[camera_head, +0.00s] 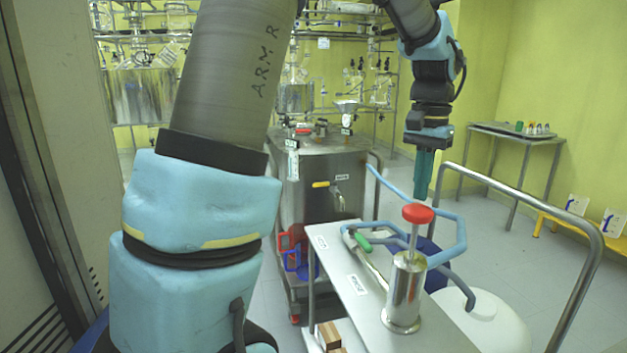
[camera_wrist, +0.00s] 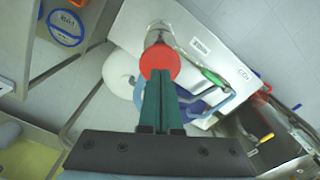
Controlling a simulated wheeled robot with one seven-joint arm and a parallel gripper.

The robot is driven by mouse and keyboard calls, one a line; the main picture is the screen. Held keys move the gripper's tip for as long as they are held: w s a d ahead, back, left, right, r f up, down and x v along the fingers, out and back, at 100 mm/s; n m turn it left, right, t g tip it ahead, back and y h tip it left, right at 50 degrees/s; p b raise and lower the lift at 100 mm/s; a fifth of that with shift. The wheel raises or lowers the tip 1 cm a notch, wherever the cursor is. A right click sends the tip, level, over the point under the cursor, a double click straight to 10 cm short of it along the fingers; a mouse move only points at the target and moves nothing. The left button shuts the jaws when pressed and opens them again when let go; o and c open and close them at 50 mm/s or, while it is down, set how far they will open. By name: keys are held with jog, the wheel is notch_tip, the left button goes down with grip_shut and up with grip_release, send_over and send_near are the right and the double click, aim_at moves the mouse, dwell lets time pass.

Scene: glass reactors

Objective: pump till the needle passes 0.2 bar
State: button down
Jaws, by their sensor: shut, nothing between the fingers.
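The hand pump (camera_head: 404,290) is a shiny metal cylinder standing on a white cart top (camera_head: 370,300). Its round red knob (camera_head: 417,213) sits on a thin rod that stands up out of the cylinder. My gripper (camera_head: 422,196) points down with its green fingers together and empty, their tips close above or behind the knob. In the wrist view, the closed fingers (camera_wrist: 160,78) overlap the near edge of the red knob (camera_wrist: 160,58). I cannot tell whether they touch it.
A steel vessel (camera_head: 325,165) with a yellow-handled tap stands behind the cart. A blue hose (camera_head: 460,235) loops beside the pump, and a green-handled valve (camera_head: 363,243) lies left of it. The cart's metal rail (camera_head: 590,250) rises on the right. A side table (camera_head: 520,138) stands farther back.

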aim_at(418, 207)
notch_tip(418, 207, up, 6)
jog(key=p, duration=0.5)
jog(key=shift+p, duration=0.3)
